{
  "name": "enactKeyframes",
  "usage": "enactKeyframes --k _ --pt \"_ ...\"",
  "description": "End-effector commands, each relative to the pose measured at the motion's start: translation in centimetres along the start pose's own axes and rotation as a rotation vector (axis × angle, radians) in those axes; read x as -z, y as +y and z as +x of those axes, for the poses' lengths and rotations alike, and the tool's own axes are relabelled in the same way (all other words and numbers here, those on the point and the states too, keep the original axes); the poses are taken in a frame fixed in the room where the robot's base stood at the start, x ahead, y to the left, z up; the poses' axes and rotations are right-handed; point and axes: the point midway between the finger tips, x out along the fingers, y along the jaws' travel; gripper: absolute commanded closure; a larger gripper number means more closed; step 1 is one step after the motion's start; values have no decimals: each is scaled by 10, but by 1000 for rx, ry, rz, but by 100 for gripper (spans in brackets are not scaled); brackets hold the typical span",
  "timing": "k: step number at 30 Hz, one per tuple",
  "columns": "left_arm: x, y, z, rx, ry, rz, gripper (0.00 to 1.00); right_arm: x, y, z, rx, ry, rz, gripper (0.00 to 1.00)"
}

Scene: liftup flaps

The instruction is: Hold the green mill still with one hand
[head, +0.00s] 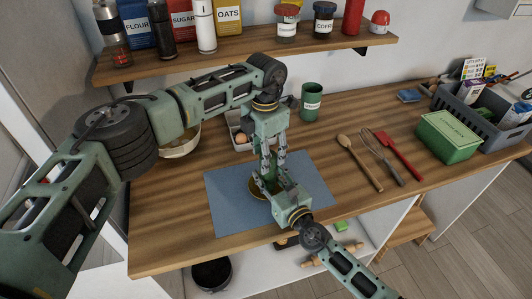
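My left gripper (272,172) points down over the blue mat (228,205). Its two fingers stand a little apart, and I cannot tell whether they close on anything. My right gripper (268,184) comes in from the front right, low over the mat, with its fingers close to the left fingertips. A round, dark gold thing (256,190) shows partly behind the fingers on the mat. I cannot make out the green mill clearly; the grippers cover the spot where they meet.
A green mug (312,100) and a tray (236,136) with an egg stand behind. A wooden spoon (358,162), a whisk (380,155) and a red spatula (400,155) lie right. A green box (447,137) and grey crate (480,117) stand farther right. A shelf (250,55) hangs above.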

Motion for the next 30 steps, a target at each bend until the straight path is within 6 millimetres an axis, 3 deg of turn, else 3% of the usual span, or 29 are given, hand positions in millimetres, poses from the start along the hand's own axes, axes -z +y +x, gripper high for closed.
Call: enactKeyframes --k 10,21,30 --pt "-1 -2 -11 2 -3 4 53 2 -1 0 1 3 -1 94" --pt "-1 0 -86 0 -3 1 53 1 1 0 -3 3 -1 94" --pt "0 0 -118 1 -1 1 53 1 2 0 -4 3 0 94"
